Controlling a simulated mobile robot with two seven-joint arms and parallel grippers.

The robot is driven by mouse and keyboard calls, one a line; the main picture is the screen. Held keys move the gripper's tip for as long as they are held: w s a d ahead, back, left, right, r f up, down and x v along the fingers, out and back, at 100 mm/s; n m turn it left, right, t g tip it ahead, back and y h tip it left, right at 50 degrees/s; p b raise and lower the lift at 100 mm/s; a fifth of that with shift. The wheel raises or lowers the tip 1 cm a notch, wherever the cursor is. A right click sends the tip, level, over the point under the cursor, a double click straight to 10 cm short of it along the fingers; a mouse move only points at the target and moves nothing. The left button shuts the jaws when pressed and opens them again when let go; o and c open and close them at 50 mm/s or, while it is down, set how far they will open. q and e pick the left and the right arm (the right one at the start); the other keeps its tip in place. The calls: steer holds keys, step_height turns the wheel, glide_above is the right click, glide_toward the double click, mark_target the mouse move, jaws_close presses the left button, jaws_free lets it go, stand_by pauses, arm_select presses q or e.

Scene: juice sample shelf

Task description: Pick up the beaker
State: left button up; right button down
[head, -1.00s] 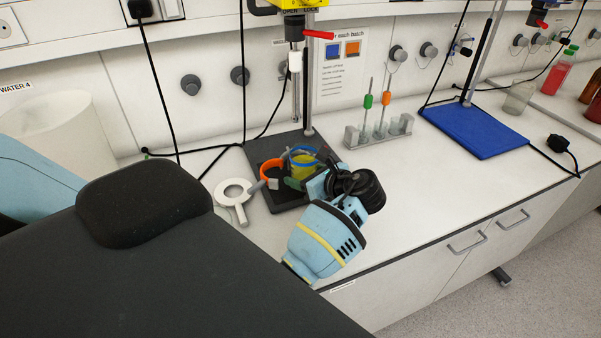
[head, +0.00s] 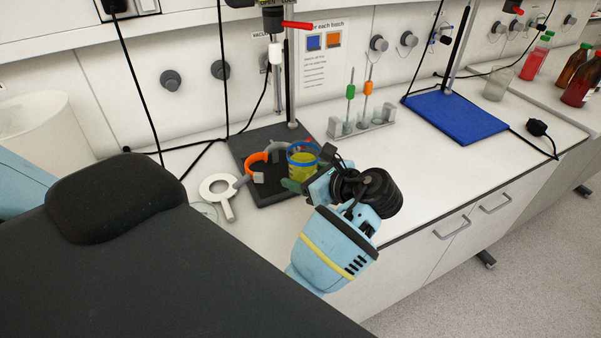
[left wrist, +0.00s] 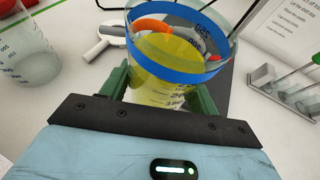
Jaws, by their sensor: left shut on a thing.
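The beaker (head: 303,161) is clear, with a blue band near its rim and yellow liquid inside. My left gripper (head: 303,180) is shut on it, over the right part of the dark stand base (head: 272,193). In the left wrist view the beaker (left wrist: 168,75) stands between the green fingers of the gripper (left wrist: 160,97), one on each side, slightly tilted in the picture. Its bottom is hidden, so I cannot tell its height above the base. My right gripper is not in view.
An orange clamp ring (head: 255,160) is just left of the beaker, beside a white ring with a handle (head: 219,190). Another clear beaker (left wrist: 30,50) stands at left in the wrist view. A tube rack (head: 362,126) and blue mat (head: 455,115) are to the right, with bare bench between.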

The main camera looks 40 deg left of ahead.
arm_select(q)
steer(key=shift+s+d+r, duration=0.15)
steer(key=shift+d+r, duration=0.1)
steer(key=shift+d, duration=0.1)
steer(key=shift+s+d+r, duration=0.1)
stand_by(0.3)
